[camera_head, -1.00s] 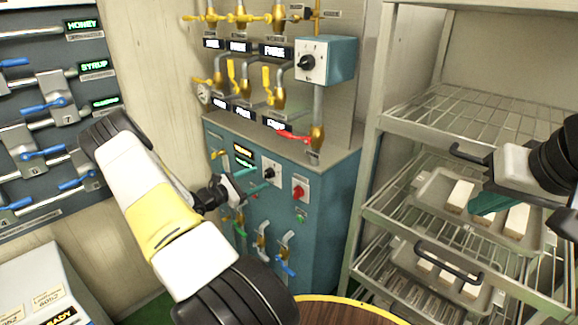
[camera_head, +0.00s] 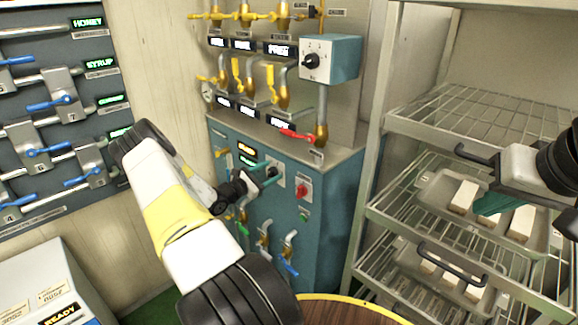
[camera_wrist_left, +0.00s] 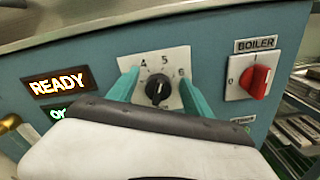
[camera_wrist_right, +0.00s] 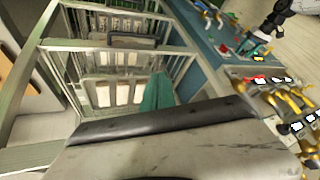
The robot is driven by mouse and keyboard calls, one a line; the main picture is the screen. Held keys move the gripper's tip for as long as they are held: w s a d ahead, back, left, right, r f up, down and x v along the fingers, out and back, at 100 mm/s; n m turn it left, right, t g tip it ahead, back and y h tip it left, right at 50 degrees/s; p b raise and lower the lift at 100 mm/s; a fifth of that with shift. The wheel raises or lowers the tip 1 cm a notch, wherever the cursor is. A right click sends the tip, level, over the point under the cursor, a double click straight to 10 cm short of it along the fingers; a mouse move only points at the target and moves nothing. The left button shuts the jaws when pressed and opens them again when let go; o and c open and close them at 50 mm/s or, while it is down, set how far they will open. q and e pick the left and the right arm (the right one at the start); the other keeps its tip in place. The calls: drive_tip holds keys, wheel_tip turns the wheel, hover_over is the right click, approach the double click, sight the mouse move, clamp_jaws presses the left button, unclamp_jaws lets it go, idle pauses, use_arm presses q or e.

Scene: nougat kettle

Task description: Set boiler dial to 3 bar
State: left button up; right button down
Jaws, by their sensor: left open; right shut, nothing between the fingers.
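The boiler dial (camera_wrist_left: 158,91) is a black knob on a white plate, with 4, 5 and 6 visible around its top in the left wrist view. The rest of its scale is hidden, and I cannot read its setting surely. In the head view the dial (camera_head: 273,172) is on the front of the teal cabinet (camera_head: 335,200). My left gripper (camera_wrist_left: 160,92) is open, its teal fingers on either side of the knob with gaps showing. It also shows in the head view (camera_head: 262,174). My right gripper (camera_head: 495,204) is shut and empty by the rack.
A red switch (camera_wrist_left: 258,80) under a BOILER label is right of the dial. A READY display (camera_wrist_left: 57,83) is left of it. Another dial (camera_head: 312,61) is on the box above. Pipes and valves surround the cabinet. A wire rack (camera_head: 455,125) with trays stands right.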

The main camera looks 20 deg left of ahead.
use_arm(q)
clamp_jaws()
drive_tip(key=n, duration=0.4)
drive_tip(key=shift+w+a+n, duration=0.1)
drive_tip(key=shift+a+n, duration=0.2)
drive_tip(key=n, duration=0.6)
drive_tip(key=a+n, duration=0.1)
drive_tip(key=n, duration=0.2)
drive_tip(key=shift+w+f, duration=0.15)
drive_tip(key=shift+f, duration=0.05)
drive_tip(key=shift+f+n, duration=0.15)
drive_tip(key=shift+n, duration=0.95)
drive_tip(key=shift+f+n, duration=0.1)
drive_tip(key=shift+n, duration=1)
